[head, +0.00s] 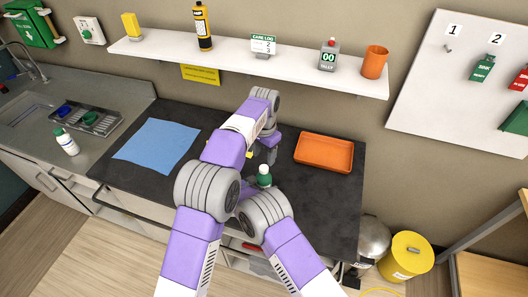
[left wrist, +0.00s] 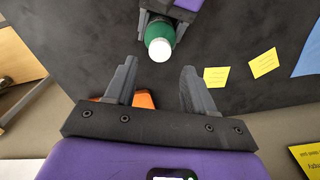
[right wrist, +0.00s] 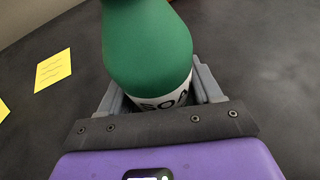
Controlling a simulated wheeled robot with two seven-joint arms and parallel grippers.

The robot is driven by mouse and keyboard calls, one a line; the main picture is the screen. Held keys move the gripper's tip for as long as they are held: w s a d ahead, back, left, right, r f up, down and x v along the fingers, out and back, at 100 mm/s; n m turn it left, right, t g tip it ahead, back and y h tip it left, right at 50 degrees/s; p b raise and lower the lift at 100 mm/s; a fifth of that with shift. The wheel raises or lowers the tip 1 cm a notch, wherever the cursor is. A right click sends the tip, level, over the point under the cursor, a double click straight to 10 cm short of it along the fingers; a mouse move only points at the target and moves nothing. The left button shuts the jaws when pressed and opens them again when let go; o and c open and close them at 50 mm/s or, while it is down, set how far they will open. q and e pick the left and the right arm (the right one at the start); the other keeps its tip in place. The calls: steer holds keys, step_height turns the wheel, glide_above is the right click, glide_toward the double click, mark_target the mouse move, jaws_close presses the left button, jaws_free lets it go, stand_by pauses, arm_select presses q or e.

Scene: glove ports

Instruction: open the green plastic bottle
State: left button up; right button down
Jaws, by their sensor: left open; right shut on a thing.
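The green plastic bottle (head: 264,178) stands above the dark counter in the head view, with a white cap (left wrist: 160,50) that shows in the left wrist view. My right gripper (right wrist: 165,95) is shut on the bottle's lower part, around its white label. The cap is outside the right wrist view. My left gripper (left wrist: 155,75) is open and empty. Its fingers point toward the bottle, and the cap lies beyond the fingertips, apart from them. In the head view the left gripper (head: 266,155) is just behind the bottle, partly hidden by my arm.
An orange tray (head: 324,153) is on the counter (head: 330,195) to the right. A blue cloth (head: 157,145) lies to the left. Yellow notes (left wrist: 240,70) lie on the counter near the bottle. A white bottle (head: 67,142) stands by the sink. A shelf (head: 250,66) runs above.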

mark_target(264, 168)
arm_select(q)
step_height(264, 168, down, 6)
steer(key=shift+f, duration=0.1)
stand_by(0.4)
jaws_close()
steer(key=n, duration=0.3)
steer(key=shift+r, duration=0.25)
stand_by(0.5)
steer(key=shift+r, duration=0.95)
